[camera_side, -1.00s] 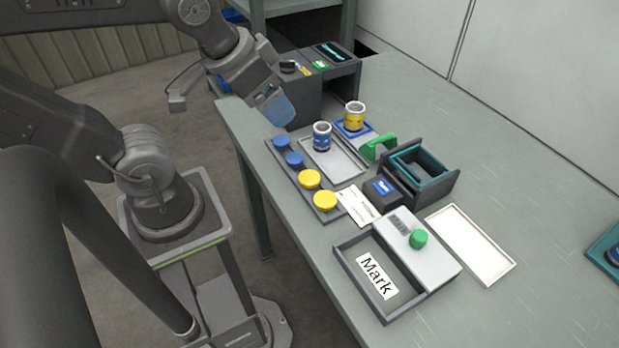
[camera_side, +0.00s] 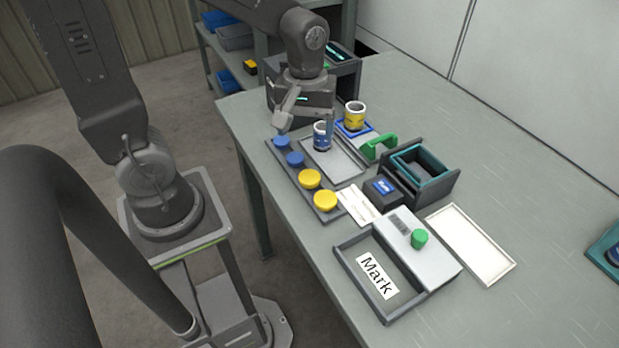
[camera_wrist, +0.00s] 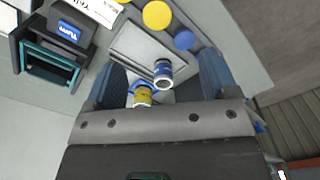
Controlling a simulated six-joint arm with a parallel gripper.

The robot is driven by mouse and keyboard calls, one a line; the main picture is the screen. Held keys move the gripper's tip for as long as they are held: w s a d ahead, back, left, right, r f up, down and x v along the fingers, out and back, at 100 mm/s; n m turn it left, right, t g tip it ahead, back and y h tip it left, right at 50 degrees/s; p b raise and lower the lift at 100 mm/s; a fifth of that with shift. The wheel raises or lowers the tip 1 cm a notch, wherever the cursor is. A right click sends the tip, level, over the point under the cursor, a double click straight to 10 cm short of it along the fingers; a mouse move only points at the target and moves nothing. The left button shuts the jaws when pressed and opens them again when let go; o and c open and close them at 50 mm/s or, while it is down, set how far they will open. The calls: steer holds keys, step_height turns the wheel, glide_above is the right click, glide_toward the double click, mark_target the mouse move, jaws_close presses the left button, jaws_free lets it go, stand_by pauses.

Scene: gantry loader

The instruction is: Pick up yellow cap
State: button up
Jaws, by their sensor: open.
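Two yellow caps sit on the dark cap strip (camera_side: 291,180), the nearer one (camera_side: 325,200) at its front end and the other yellow cap (camera_side: 309,179) just behind. In the wrist view one yellow cap (camera_wrist: 157,14) shows near the top edge; the other is cut off there. Two blue caps (camera_side: 295,159) fill the back of the strip. My gripper (camera_side: 307,127) is open and empty, above the table near the blue-labelled can (camera_side: 322,136) and the back of the strip. In the wrist view the yellow caps lie beyond its spread fingers (camera_wrist: 160,72).
A yellow can (camera_side: 355,116) stands behind the blue-labelled can. A green-handled object (camera_side: 379,147), a teal-lined box (camera_side: 421,163) and a grey tray marked "Mark" (camera_side: 345,258) are to the right and front.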

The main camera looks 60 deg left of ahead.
glide_above(310, 176)
steer(key=f, duration=0.5)
steer(key=s+f, duration=0.1)
steer(key=f, duration=0.2)
steer(key=shift+w+f, duration=0.25)
steer(key=shift+f, duration=1.05)
steer(key=shift+w+f, duration=0.2)
steer(key=shift+f, duration=1.1)
steer(key=shift+c, duration=0.4)
steer(key=c, duration=0.9)
